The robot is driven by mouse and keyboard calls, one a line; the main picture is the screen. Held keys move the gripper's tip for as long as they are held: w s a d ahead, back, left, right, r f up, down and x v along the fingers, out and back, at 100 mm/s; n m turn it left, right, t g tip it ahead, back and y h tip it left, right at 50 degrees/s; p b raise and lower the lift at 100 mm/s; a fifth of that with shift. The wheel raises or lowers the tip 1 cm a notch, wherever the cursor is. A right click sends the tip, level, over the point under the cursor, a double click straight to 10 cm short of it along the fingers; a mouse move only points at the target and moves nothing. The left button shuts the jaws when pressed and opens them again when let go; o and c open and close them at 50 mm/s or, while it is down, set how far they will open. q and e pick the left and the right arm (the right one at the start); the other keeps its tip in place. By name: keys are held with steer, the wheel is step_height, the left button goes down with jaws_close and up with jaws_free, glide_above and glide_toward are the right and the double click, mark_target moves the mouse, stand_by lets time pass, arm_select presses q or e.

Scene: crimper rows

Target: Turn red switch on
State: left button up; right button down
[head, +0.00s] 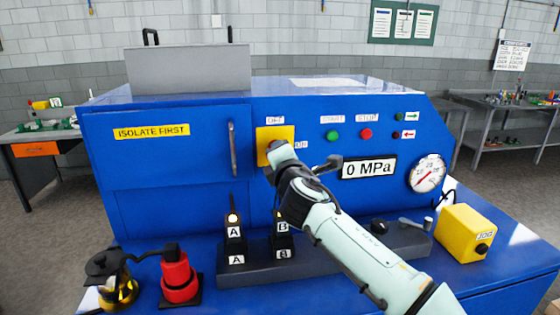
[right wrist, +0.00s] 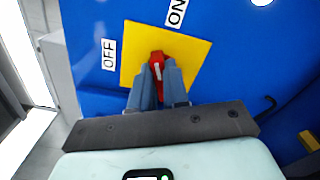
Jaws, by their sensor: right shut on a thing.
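The red switch (right wrist: 157,60) sits on a yellow plate (right wrist: 195,50) on the blue machine's front. In the right wrist view the OFF label (right wrist: 109,54) is left of it and the ON label (right wrist: 178,12) is above right. A short white mark shows on the knob; I cannot tell for sure which label it points at. My right gripper (right wrist: 160,75) is shut on the red switch, one finger on each side. In the head view my right gripper (head: 275,150) covers the knob, in front of the yellow plate (head: 262,133). My left gripper is not in view.
Right of the plate are a green button (head: 333,135), a red button (head: 365,133), a 0 MPa display (head: 368,169) and a round gauge (head: 427,173). On the ledge below stand a red device (head: 178,276), A and B blocks and a yellow JOG box (head: 465,232).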

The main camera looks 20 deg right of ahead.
arm_select(q)
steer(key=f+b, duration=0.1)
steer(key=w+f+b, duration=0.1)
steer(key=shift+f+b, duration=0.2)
steer(key=shift+b, duration=0.15)
arm_select(e)
steer(key=m, duration=0.4)
steer(key=shift+f+m, duration=0.1)
steer(key=shift+m, duration=0.3)
steer(key=c, duration=1.1)
jaws_free()
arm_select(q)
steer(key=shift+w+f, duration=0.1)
arm_select(e)
steer(key=shift+s, duration=0.1)
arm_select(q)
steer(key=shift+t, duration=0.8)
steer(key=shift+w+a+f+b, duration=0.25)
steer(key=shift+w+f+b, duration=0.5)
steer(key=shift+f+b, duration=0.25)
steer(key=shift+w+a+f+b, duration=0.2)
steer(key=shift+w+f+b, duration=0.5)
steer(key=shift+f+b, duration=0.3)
arm_select(e)
steer(key=shift+v, duration=6.65)
